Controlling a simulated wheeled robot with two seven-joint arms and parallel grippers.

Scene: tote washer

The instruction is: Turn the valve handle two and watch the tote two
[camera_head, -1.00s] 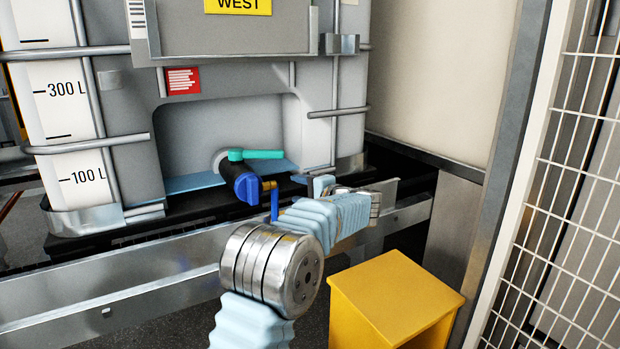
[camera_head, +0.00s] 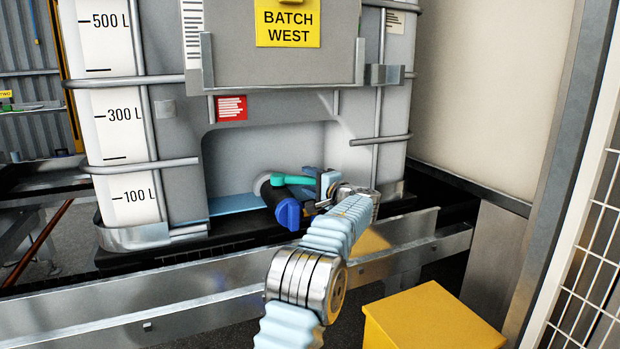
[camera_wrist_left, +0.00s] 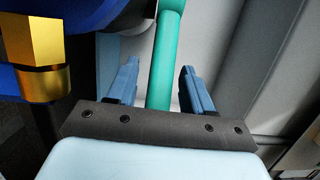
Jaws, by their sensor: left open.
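The teal valve handle (camera_head: 291,180) sits on a valve with a blue body (camera_head: 287,212), low in the recess of a grey caged tote (camera_head: 182,150) marked "BATCH WEST". My left gripper (camera_head: 322,184) is at the handle's right end. In the left wrist view the handle (camera_wrist_left: 165,62) runs between the two blue fingers of the open left gripper (camera_wrist_left: 158,80), with a gap visible on each side. The blue valve body (camera_wrist_left: 75,18) and a brass fitting (camera_wrist_left: 38,55) show at upper left there. My right gripper is not in view.
A metal rail (camera_head: 190,290) crosses in front of the tote. A yellow box (camera_head: 430,318) stands at the lower right. A white wire fence (camera_head: 590,260) is at the right edge. A small yellow label (camera_head: 6,94) shows far left.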

